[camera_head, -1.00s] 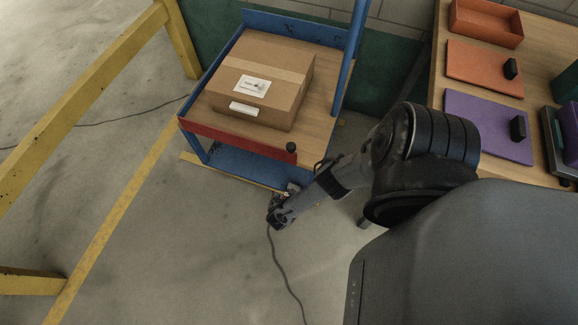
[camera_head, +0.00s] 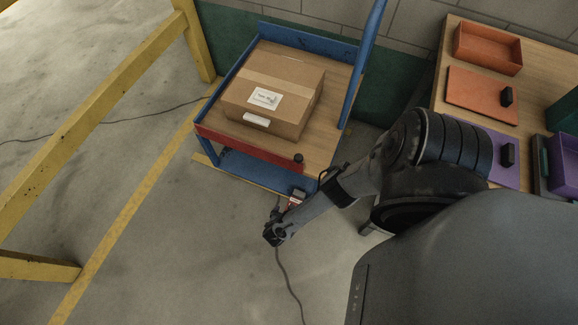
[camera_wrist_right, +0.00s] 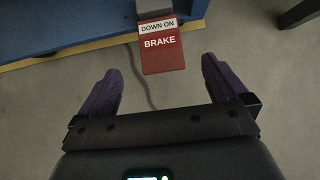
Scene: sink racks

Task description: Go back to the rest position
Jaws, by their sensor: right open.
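My right gripper (camera_head: 272,236) hangs low over the floor, just in front of the blue cart (camera_head: 247,177), at the end of my right arm. In the right wrist view the right gripper (camera_wrist_right: 160,72) is open, with two dark purple fingers spread and nothing between them. A red brake pedal (camera_wrist_right: 163,54) marked "DOWN ON BRAKE" shows ahead of the fingers, seemingly apart from them. It also shows as a small red patch in the head view (camera_head: 296,201). My left gripper is not in view.
A cardboard box (camera_head: 290,82) lies on the cart's wooden top. A yellow rail (camera_head: 95,108) stands at left. At right a wooden table holds an orange tray (camera_head: 488,48), an orange board (camera_head: 480,92) and a purple bin (camera_head: 565,165). A cable (camera_head: 284,270) lies on the floor.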

